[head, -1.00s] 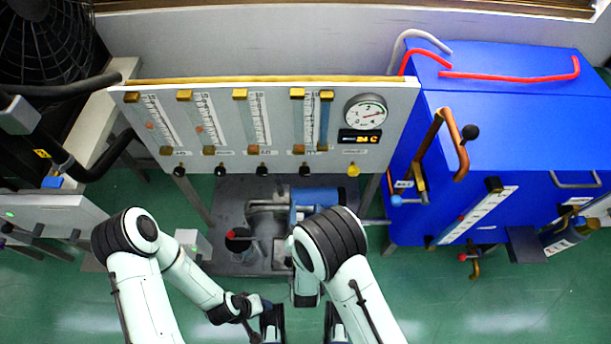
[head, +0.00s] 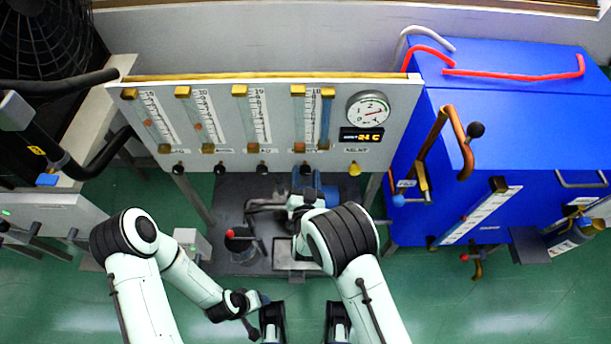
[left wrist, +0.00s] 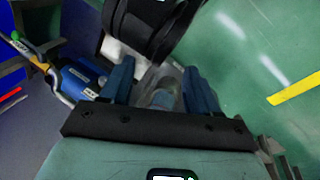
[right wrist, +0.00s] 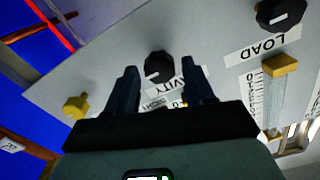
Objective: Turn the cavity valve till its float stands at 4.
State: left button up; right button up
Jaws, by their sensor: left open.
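The cavity valve is a round black knob (right wrist: 158,67) under the panel's lower edge, with a partly covered "CAVITY" label beside it in the right wrist view. In the head view the knob (head: 304,168) is the rightmost black one. My right gripper (right wrist: 162,70) is open, and the knob shows between its fingertips; I cannot tell whether they touch it. The gauge above the knob (head: 312,115) has a white scale and a blue tube next to it; its float is too small to read. My left gripper (left wrist: 160,75) is open, low and away from the panel.
The black load knob (right wrist: 282,12) and a yellow knob (right wrist: 75,105) flank the cavity knob. A blue cabinet (head: 520,130) with pipes stands to the right. A dark bench (head: 240,195) with a motor lies below the panel.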

jog(key=c, duration=0.7)
pick_arm(q)
jog(key=shift+s, duration=0.1)
pick_arm(e)
jog(key=shift+n, duration=0.3)
jog(key=n+p, duration=0.1)
jog(key=n, duration=0.4)
jog(key=shift+a, duration=0.15)
pick_arm(q)
jog(key=s+r, duration=0.1)
jog(key=s+d+r+g, duration=0.1)
jog(key=shift+s+d+p, duration=0.15)
jog(key=shift+s+p, duration=0.15)
jog(key=shift+p, duration=0.1)
pick_arm(e)
jog(key=n, duration=0.5)
jog(key=shift+f, duration=0.1)
pick_arm(q)
jog(key=shift+r+h, duration=0.1)
jog(key=shift+h, duration=0.2)
pick_arm(e)
jog(key=shift+n, duration=0.3)
jog(key=o, duration=1)
